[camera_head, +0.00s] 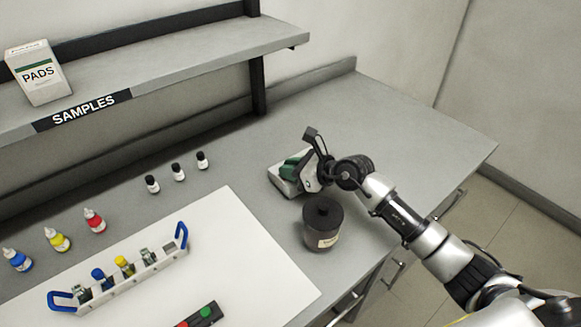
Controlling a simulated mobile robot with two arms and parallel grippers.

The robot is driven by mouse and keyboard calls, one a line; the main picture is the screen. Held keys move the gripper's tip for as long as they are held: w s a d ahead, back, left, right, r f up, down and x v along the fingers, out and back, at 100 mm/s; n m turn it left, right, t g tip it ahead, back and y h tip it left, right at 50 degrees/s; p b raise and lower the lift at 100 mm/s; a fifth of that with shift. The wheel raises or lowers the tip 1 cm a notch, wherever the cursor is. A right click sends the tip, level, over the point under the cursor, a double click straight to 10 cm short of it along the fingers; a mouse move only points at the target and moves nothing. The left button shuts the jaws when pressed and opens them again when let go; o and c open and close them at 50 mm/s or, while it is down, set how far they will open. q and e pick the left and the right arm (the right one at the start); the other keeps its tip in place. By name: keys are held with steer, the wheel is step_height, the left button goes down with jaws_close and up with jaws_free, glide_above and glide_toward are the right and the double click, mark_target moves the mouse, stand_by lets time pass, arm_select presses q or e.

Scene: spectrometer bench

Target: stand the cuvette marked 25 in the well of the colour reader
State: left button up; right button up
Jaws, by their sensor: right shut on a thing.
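The colour reader (283,187), a small white unit with a green part on top, stands toward the bench's right end. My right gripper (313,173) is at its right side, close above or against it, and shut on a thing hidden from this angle. A white rack (140,274) with blue end handles lies on the white mat. It holds a blue-capped or blue-filled piece (98,275), a yellow one (123,265) and clear or grey pieces. No mark 25 is readable, so I cannot tell where that cuvette is. My left gripper is not in view.
A dark lidded jar (322,228) stands just in front of the reader, near my right arm. Dropper bottles (57,240) and black-capped vials (178,173) stand behind the white mat (245,265). A shelf (185,65) overhangs the back left. The bench's far right is clear.

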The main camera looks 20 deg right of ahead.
steer(key=shift+f, duration=0.1)
steer(key=o, duration=0.7)
steer(key=shift+o, duration=0.2)
steer(key=shift+s+d+r, duration=0.1)
steer(key=shift+d+r, duration=0.05)
steer(key=shift+r, duration=0.05)
steer(key=b+v, duration=0.2)
steer(key=v, duration=0.9)
steer(key=shift+s+d+r, duration=0.15)
steer(key=shift+s+d, duration=0.05)
steer(key=shift+s, duration=0.1)
